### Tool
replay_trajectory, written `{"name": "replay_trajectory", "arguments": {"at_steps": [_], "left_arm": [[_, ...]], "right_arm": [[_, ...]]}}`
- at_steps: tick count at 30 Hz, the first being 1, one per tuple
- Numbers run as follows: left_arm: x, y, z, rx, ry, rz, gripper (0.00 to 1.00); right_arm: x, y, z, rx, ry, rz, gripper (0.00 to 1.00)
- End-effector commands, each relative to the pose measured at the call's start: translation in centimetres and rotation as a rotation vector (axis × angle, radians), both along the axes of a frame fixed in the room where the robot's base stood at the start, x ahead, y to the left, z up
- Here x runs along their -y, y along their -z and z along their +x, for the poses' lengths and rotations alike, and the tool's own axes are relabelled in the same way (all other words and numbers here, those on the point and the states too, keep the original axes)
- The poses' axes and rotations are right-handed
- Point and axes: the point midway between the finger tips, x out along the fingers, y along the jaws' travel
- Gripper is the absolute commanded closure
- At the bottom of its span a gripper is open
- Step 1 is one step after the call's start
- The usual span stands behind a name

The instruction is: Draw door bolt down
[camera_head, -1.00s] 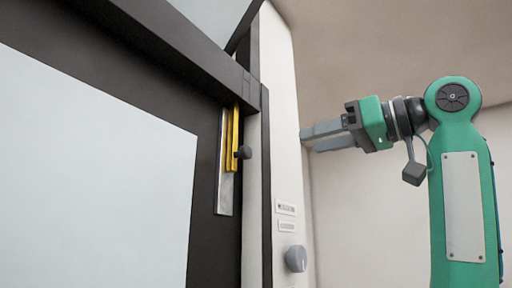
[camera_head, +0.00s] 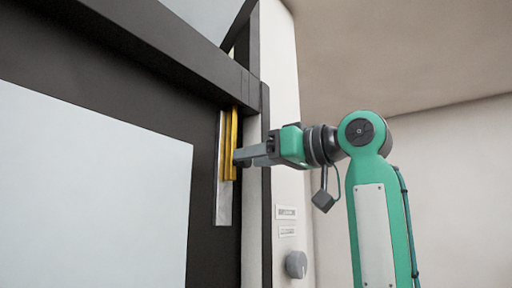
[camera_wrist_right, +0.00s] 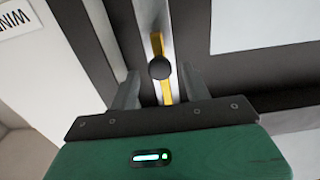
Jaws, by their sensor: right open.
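The door bolt is a yellow bar (camera_head: 231,142) on a silver plate (camera_head: 222,205), mounted upright near the right edge of the dark door (camera_head: 205,225). Its round black knob (camera_wrist_right: 159,68) shows in the right wrist view; in the head view my gripper hides it. My right gripper (camera_head: 238,157) reaches the bolt from the right in the head view. In the wrist view, its fingers (camera_wrist_right: 159,82) are open, one on each side of the yellow bar, with the knob between them near the tips. I cannot tell whether they touch it. My left gripper is not in view.
A pale door frame (camera_head: 285,150) stands right of the door, with small labels (camera_head: 287,212) and a grey round knob (camera_head: 296,264) low on it. A dark horizontal bar (camera_head: 165,50) crosses above the bolt.

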Motion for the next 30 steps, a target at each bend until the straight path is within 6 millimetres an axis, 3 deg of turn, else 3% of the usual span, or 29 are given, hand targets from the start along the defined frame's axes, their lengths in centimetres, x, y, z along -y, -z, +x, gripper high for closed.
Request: {"name": "replay_trajectory", "arguments": {"at_steps": [10, 18, 25, 30], "left_arm": [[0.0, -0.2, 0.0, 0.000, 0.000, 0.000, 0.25], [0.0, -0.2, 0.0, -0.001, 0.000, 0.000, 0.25], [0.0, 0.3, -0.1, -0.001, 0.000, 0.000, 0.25], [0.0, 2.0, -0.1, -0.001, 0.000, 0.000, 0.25]], "right_arm": [[-0.3, 0.1, 0.3, 0.000, 0.001, 0.000, 0.52], [-0.3, 0.0, 0.2, 0.000, 0.001, 0.000, 1.00], [-0.3, 0.6, 0.3, 0.000, 0.001, 0.000, 1.00], [-0.3, 2.5, 0.3, 0.000, 0.001, -0.001, 1.00]]}}
